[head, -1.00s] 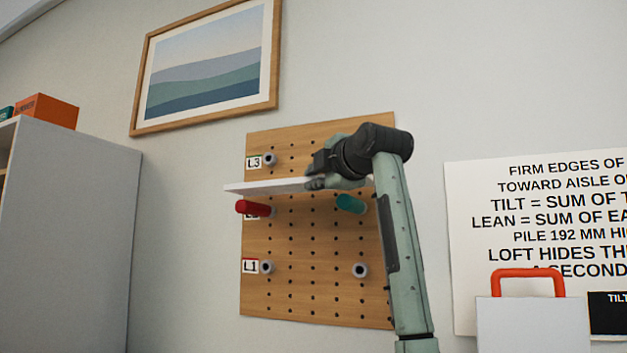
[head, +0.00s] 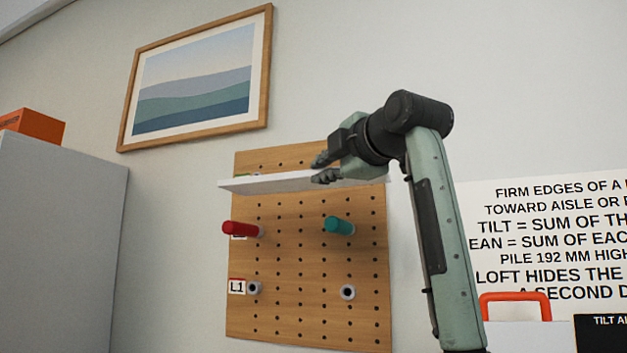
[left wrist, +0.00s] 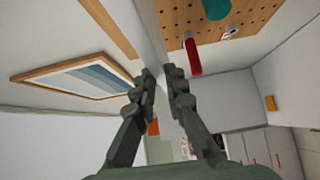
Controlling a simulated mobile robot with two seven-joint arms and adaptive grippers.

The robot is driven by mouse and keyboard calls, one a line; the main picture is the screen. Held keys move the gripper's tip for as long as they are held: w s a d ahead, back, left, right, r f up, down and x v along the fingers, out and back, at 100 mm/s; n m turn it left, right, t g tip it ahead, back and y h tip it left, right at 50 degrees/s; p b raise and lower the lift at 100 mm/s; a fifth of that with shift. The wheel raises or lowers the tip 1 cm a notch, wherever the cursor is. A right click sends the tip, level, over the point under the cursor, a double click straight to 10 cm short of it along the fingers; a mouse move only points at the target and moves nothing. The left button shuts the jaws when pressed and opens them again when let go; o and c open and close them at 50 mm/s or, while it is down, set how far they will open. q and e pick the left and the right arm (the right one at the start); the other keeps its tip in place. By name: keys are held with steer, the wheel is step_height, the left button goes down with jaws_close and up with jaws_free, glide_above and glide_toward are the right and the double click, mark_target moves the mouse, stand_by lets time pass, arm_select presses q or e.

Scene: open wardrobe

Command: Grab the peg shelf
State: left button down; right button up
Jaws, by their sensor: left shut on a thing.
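The peg shelf (head: 270,183) is a thin white board in front of the upper part of the wooden pegboard (head: 285,257). My left gripper (head: 322,170) is shut on the shelf's front edge, one finger above and one below. In the left wrist view the shelf (left wrist: 151,35) runs between the fingertips (left wrist: 162,82). A red peg (head: 242,229) and a teal peg (head: 339,225) stick out of the board below the shelf, apart from it. The L3 label is hidden behind the shelf. My right gripper is not in view.
Two grey-ended pegs sit lower, the left one (head: 254,288) beside the L1 label and the right one (head: 347,292) below the teal peg. A framed picture (head: 195,77) hangs above left. A grey cabinet (head: 60,245) stands left. A text sign (head: 560,235) is at right.

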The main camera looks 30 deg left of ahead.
arm_select(q)
steer(key=d, duration=0.1)
steer(key=s+d+r, duration=0.1)
steer(key=s+d, duration=0.1)
steer(key=d, duration=0.1)
steer(key=shift+s+r, duration=0.25)
steer(key=shift+r, duration=0.1)
